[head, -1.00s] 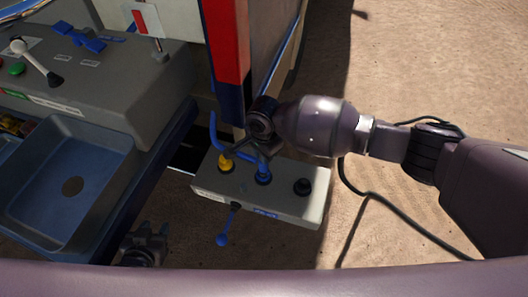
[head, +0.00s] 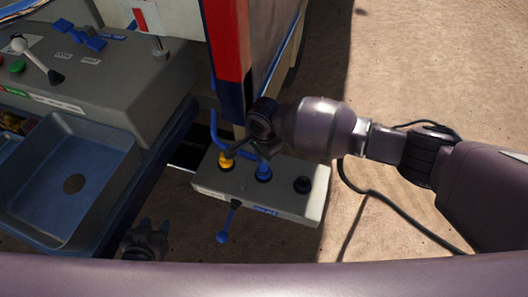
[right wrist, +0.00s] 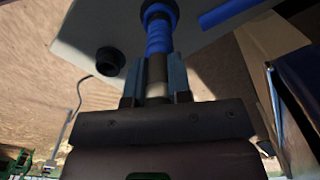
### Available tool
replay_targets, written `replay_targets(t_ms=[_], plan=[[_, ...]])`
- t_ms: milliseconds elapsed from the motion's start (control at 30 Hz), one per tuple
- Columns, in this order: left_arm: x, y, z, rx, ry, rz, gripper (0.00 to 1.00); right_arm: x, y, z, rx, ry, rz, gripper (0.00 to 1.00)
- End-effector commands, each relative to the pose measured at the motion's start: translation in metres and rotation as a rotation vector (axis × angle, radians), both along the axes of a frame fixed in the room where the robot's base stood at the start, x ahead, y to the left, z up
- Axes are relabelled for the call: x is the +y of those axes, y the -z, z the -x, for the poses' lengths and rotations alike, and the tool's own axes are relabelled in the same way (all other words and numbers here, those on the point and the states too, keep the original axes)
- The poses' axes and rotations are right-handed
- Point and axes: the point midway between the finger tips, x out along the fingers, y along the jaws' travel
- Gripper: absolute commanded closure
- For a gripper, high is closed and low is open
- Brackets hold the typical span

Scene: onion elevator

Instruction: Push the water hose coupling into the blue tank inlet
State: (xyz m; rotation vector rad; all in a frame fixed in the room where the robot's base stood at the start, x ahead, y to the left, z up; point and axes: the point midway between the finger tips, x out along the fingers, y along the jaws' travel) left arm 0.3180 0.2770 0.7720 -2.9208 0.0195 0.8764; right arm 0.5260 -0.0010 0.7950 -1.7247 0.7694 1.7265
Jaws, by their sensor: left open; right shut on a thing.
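The grey inlet box (head: 285,200) carries a yellow inlet (head: 226,161), a blue inlet (head: 263,174) and a black inlet (head: 302,185). My right gripper (head: 250,150) is over the blue inlet. In the right wrist view its fingers (right wrist: 157,82) are shut on the hose coupling (right wrist: 157,68), a grey-brown piece in line with a blue ribbed part (right wrist: 160,38). That part meets the blue inlet's ring (right wrist: 158,12); how deep the coupling sits cannot be told. My left gripper (head: 146,238) is open and empty at the lower left, apart from the box.
A blue-handled lever (head: 223,236) sticks out of the box's front. A blue sink (head: 105,160) and a control panel (head: 110,70) are at left. A red and blue post (head: 229,50) stands behind the box. A dark cable (head: 385,212) lies on open sandy ground at right.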

Motion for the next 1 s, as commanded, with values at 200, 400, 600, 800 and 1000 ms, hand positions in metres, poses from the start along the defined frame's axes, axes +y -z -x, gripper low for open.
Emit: replay_targets(t_ms=[200,400,600,800,1000], plan=[[-0.0004,-0.0042,-0.0027,-0.007,0.001,0.0,0.57,0.0001,0.0025,0.0,-0.001,0.0,-0.001,1.0],[-0.0005,-0.0064,-0.0037,-0.009,0.001,0.0,0.57,0.0001,0.0064,0.0002,0.001,0.0,-0.001,1.0],[-0.0004,-0.0059,-0.0034,-0.009,0.001,0.0,0.57,-0.0001,0.0069,0.0002,0.001,0.0,-0.001,1.0],[-0.0003,-0.0056,-0.003,-0.008,0.001,0.0,0.57,-0.0002,0.007,0.0001,0.001,0.0,0.0,0.53],[0.0,-0.0045,-0.0007,-0.003,-0.001,0.0,0.57,-0.0003,0.0069,0.0,0.001,0.0,0.001,0.51]])
